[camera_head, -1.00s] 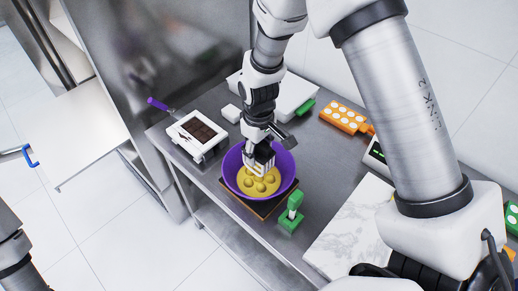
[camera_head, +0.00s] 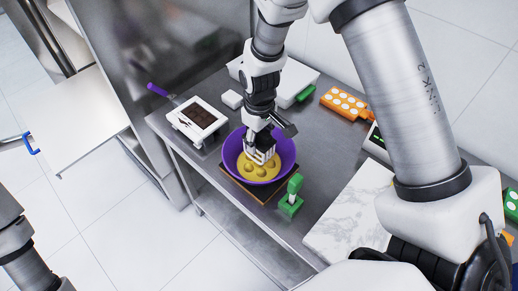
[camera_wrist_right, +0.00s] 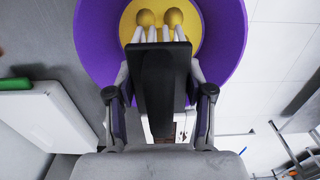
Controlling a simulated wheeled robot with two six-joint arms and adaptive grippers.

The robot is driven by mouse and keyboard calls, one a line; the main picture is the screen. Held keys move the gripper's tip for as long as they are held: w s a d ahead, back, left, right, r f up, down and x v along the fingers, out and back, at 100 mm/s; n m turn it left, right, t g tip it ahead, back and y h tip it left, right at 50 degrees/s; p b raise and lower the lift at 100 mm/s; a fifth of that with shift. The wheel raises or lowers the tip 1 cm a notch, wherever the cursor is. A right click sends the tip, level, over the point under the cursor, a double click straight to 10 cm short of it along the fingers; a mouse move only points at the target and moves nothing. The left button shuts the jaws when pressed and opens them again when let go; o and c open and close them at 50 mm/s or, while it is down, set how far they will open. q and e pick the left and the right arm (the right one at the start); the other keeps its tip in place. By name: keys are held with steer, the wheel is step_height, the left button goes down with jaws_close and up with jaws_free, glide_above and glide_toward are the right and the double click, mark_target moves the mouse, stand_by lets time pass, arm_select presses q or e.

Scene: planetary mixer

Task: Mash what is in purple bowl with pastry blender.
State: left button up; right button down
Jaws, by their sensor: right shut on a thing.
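The purple bowl (camera_head: 230,165) stands on a dark brown-edged board on the steel table. It holds a yellow mass (camera_head: 258,172) with several round lumps; the mass also shows in the right wrist view (camera_wrist_right: 213,35). My right gripper (camera_head: 261,138) is shut on the pastry blender, over the bowl. The blender's black handle (camera_wrist_right: 160,85) lies between the fingers in the right wrist view, and its pale tines (camera_head: 258,155) reach down into the bowl. Whether they touch the bottom is hidden. A left arm link shows at the lower left; its gripper is out of view.
A white tray with chocolate (camera_head: 200,122) is to the left. An orange tray with white rounds (camera_head: 343,102) and a marble board (camera_head: 350,215) are to the right.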

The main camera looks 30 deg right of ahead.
steer(key=shift+f, duration=0.1)
steer(key=shift+f+b, duration=1)
steer(key=shift+f, duration=0.9)
steer(key=shift+r, duration=0.1)
steer(key=shift+r+p, duration=0.1)
steer(key=shift+p, duration=0.25)
steer(key=shift+s+f+p, duration=0.1)
steer(key=shift+f+p, duration=0.2)
step_height(320, 180, up, 4)
steer(key=p, duration=0.3)
steer(key=shift+f+p, duration=0.1)
steer(key=shift+p, duration=0.2)
steer(key=shift+f, duration=0.1)
